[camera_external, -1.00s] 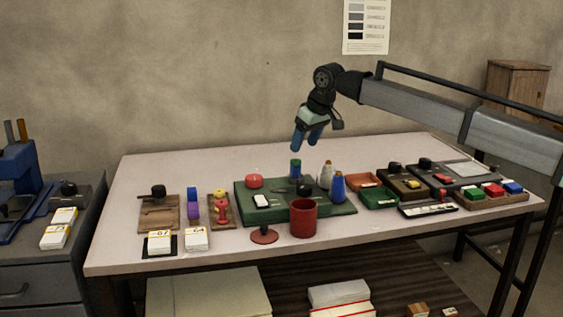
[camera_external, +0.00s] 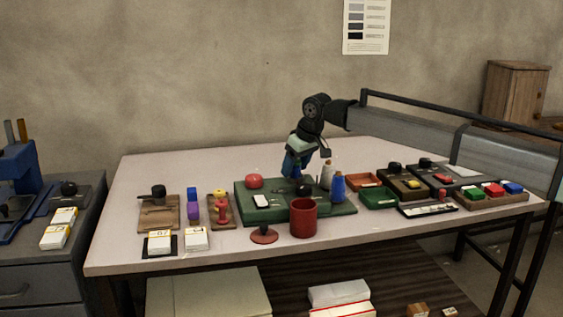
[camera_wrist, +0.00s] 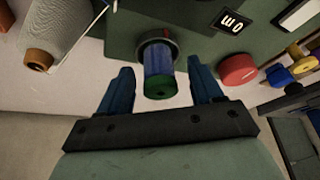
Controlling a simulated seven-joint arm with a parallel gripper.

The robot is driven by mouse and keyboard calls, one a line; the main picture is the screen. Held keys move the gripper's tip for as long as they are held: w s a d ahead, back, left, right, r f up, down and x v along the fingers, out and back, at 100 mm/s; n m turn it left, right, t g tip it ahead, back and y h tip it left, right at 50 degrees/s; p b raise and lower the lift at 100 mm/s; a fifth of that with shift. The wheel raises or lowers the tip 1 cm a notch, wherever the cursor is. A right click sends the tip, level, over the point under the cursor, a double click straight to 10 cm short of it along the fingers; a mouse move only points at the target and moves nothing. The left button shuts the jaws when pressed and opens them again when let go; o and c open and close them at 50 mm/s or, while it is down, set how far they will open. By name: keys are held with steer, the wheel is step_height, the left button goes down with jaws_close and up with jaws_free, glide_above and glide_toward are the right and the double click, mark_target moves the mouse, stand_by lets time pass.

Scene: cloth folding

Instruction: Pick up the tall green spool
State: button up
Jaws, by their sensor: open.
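A tall spool with a green end and a blue body (camera_wrist: 159,72) shows in the wrist view, standing on a dark round base on the green board (camera_external: 343,209). My gripper (camera_wrist: 160,66) is open, with one blue finger on each side of the spool and a visible gap on both sides. In the external view my gripper (camera_external: 297,166) is low over the back of the green board, and the spool is mostly hidden by it there.
A white cone spool (camera_external: 326,177) and a blue cone spool (camera_external: 338,188) stand close on the right. A red round piece (camera_external: 254,181) lies left, and a red cup (camera_external: 303,219) stands in front. Free table lies behind.

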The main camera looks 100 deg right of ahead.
steer(key=c, duration=1.1)
